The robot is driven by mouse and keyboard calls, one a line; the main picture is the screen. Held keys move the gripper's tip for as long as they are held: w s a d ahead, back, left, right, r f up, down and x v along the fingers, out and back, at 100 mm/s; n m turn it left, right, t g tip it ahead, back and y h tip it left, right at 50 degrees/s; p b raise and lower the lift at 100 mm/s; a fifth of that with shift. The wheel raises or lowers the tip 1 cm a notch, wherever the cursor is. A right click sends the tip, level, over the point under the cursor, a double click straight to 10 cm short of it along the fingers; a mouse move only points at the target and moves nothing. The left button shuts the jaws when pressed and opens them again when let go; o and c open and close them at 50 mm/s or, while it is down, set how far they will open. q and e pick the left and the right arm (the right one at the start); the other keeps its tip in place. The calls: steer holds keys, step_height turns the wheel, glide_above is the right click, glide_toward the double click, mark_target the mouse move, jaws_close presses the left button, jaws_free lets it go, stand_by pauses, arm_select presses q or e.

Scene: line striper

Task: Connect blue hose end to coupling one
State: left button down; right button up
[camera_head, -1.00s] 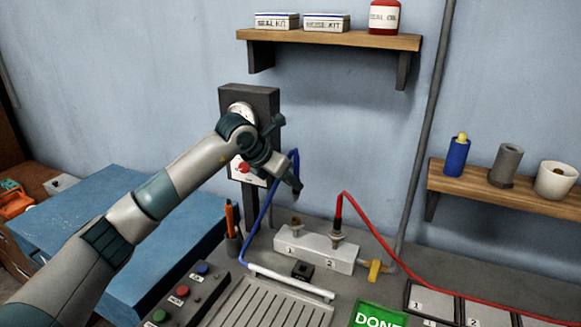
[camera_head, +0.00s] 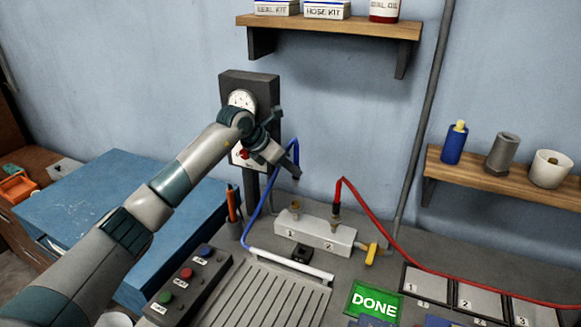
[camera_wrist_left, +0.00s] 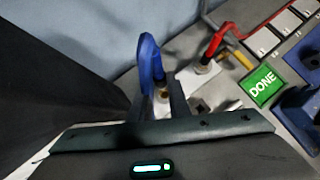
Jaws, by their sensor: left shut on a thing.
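My left gripper (camera_head: 294,171) is shut on the blue hose end (camera_wrist_left: 161,90), a brass-coloured tip below the blue hose (camera_wrist_left: 149,55). In the head view, the blue hose (camera_head: 264,200) arches up from the bench to the gripper. The gripper's fingers hide most of the hose end there. Coupling one (camera_head: 295,208) is a brass fitting on a white block (camera_head: 318,234) marked 1 and 2. The gripper is above it, with a visible gap. Coupling one cannot be made out clearly in the wrist view. My right gripper is not in view.
A red hose (camera_head: 361,208) stands on coupling two (camera_head: 335,217). A yellow valve handle (camera_head: 371,253) is at the block's right end. A gauge panel (camera_head: 250,90) rises behind my arm. A button box (camera_head: 188,286) and green DONE sign (camera_head: 374,300) are nearer.

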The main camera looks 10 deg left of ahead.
arm_select(q)
steer(key=shift+f+b, duration=0.95)
steer(key=shift+f, duration=1.8)
steer(key=shift+b, duration=0.6)
steer(key=shift+s+f+b, duration=0.1)
steer(key=shift+f+b, duration=1.4)
steer(key=shift+f, duration=0.2)
stand_by(1.5)
steer(key=c, duration=1.4)
jaws_free()
steer(key=shift+o, duration=0.7)
steer(key=shift+a+r, duration=0.1)
steer(key=shift+r, duration=0.15)
